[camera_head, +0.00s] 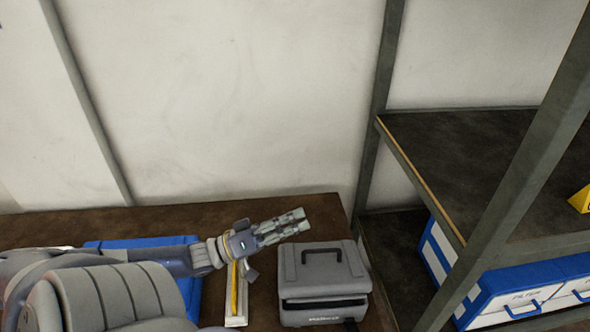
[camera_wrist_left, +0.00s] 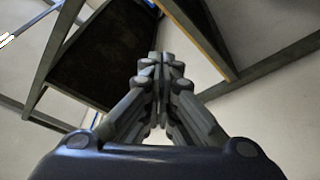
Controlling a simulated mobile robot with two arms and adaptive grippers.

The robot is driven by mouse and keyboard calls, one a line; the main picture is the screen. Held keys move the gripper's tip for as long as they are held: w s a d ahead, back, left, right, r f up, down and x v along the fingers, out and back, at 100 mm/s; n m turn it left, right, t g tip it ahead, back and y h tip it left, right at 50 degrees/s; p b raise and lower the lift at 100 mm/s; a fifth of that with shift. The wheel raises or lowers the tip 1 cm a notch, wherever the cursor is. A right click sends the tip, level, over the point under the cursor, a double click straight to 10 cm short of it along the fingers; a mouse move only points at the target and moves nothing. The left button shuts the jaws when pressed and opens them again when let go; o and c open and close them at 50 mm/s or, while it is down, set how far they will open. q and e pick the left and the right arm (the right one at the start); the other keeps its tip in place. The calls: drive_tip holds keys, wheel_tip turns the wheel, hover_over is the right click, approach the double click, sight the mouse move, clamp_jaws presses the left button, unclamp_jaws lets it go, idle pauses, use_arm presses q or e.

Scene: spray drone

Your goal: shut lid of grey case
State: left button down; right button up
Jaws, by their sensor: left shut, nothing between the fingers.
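The grey case (camera_head: 322,281) stands on the brown table, right of the middle in the head view. Its lid is down over the body, with a dark handle on top; a dark gap shows along the front below the lid, and I cannot tell whether it is fully closed. My left gripper (camera_head: 298,219) is just behind and above the case's back left corner, apart from it, fingers pointing right. Its fingers are together and empty, as the left wrist view (camera_wrist_left: 160,62) also shows. The case is not seen in the wrist view. My right gripper is not in view.
A blue object (camera_head: 140,242) and a yellow and white item (camera_head: 236,300) lie on the table (camera_head: 60,224) left of the case, partly behind my left arm. A metal shelf rack (camera_head: 450,160) with blue and white boxes (camera_head: 520,290) stands at right. The wall is behind.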

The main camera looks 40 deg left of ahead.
use_arm(q)
drive_tip(key=a+m+g+h+b, duration=0.3)
drive_tip(key=m+g+h+b, duration=0.1)
drive_tip(key=b, duration=0.3)
drive_tip(key=g+y+b, duration=0.1)
drive_tip(key=g+b, duration=0.3)
drive_tip(key=b, duration=0.3)
hover_over(322, 262)
drive_tip(key=a, duration=0.5)
drive_tip(key=shift+n, duration=0.3)
drive_tip(key=f, duration=0.4)
drive_tip(key=w+f, duration=0.1)
drive_tip(key=f, duration=0.2)
drive_tip(key=shift+d, duration=0.2)
drive_tip(key=shift+f, duration=0.15)
